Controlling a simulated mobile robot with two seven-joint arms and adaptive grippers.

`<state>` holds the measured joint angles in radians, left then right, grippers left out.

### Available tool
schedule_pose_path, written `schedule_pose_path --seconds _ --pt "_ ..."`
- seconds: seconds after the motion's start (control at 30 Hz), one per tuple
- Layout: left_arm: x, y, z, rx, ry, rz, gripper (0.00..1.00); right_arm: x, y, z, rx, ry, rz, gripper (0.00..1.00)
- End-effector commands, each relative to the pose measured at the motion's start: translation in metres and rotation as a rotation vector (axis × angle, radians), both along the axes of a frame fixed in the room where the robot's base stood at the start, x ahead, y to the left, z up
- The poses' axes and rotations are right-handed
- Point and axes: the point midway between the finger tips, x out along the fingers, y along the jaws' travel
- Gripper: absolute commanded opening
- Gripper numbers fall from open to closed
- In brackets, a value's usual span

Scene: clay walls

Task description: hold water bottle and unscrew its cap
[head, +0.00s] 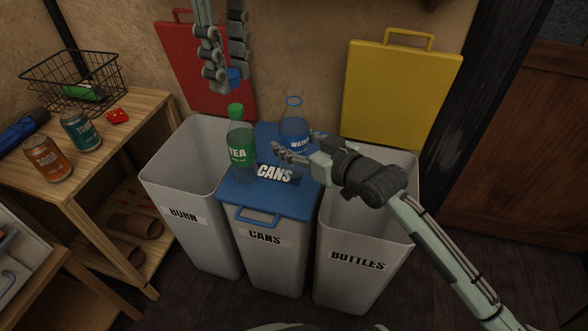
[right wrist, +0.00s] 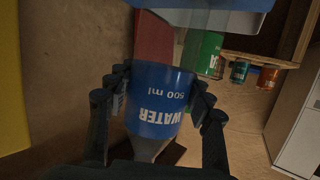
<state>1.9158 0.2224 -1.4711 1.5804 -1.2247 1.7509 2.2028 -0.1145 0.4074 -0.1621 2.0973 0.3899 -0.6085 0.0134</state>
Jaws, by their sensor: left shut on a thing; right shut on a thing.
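The water bottle (head: 294,126) is clear with a blue label and stands upright, its blue-ringed neck bare and open. The right wrist view shows its blue label (right wrist: 158,100) between both fingers. My right gripper (head: 297,144) is shut on the bottle's body from the right. My left gripper (head: 227,78) hangs from the top, up and left of the bottle, shut on a small blue cap (head: 233,76). The cap is apart from the bottle's neck. I cannot tell whether the bottle's base touches the blue lid (head: 235,194), as the gripper hides it.
A green tea bottle (head: 239,145) stands on the blue lid, close left of the water bottle. Open bins for burnables (head: 183,215) and bottles (head: 357,262) flank the cans bin (head: 264,262). Cans (head: 80,130) and a wire basket (head: 73,77) are on the left shelf.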

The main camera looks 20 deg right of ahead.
Motion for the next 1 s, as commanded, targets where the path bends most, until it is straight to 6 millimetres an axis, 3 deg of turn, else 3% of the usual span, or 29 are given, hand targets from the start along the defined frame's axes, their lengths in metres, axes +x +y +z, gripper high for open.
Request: schedule_pose_path --seconds 0.47,0.87,0.9,1.0 --pt "0.0 0.0 -0.007 0.0 0.0 -0.003 0.0 0.0 0.0 -0.056 0.0 0.001 0.0 0.0" --pt "0.0 0.0 -0.008 0.0 0.0 -0.003 0.0 0.0 0.0 -0.061 -0.001 -0.001 0.0 0.0" --pt "0.0 0.0 -0.007 0.0 0.0 -0.003 0.0 0.0 0.0 -0.061 0.0 -0.002 0.0 0.56" --pt "0.0 0.0 -0.007 0.0 0.0 -0.003 0.0 0.0 0.0 -0.06 -0.001 -0.001 0.0 0.68"
